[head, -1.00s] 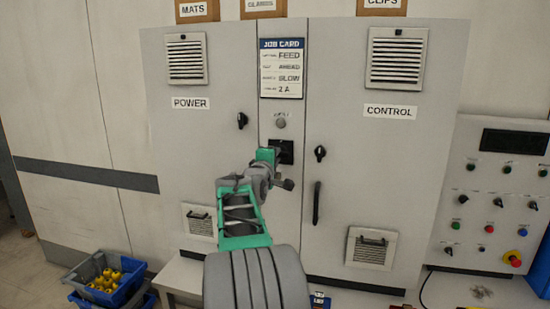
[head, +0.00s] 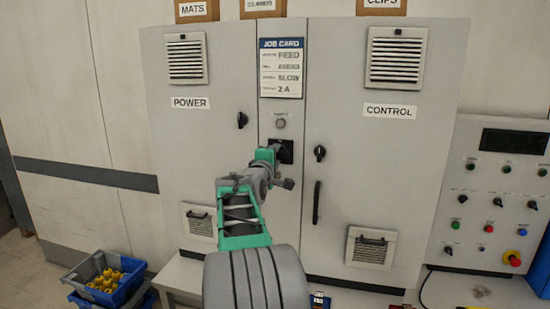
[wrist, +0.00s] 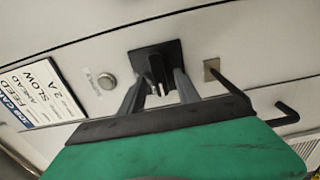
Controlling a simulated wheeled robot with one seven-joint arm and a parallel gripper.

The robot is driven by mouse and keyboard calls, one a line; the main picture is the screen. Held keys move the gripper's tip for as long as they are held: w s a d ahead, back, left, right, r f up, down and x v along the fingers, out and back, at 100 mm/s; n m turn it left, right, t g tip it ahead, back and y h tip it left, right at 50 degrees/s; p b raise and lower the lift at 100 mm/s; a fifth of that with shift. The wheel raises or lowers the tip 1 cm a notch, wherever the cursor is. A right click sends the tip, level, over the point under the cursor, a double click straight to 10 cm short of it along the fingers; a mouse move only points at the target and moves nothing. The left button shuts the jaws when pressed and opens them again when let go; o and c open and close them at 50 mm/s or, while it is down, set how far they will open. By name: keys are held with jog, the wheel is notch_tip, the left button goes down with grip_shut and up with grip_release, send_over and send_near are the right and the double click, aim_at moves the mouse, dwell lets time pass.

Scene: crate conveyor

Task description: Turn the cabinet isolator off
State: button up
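The cabinet isolator is a black square plate with a black handle, on the narrow middle panel of the grey cabinet. In the head view its plate (head: 287,147) is partly hidden behind my gripper (head: 277,152). In the wrist view the isolator (wrist: 170,50) is clear, with its handle standing out towards me. My gripper (wrist: 161,82) has its two grey fingers apart, one on each side of the handle. A thin gap seems to show beside the handle, so the fingers look open around it.
A round grey button (head: 281,123) and the job card (head: 281,68) are above the isolator. The right door has a black knob (head: 320,153) and a long handle (head: 317,203). A control panel (head: 490,200) stands at right; a blue crate (head: 122,292) sits lower left.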

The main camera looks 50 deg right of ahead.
jog(key=b+v, duration=0.2)
jog(key=v, duration=0.5)
jog(key=shift+s+a, duration=0.2)
jog(key=shift+a, duration=0.2)
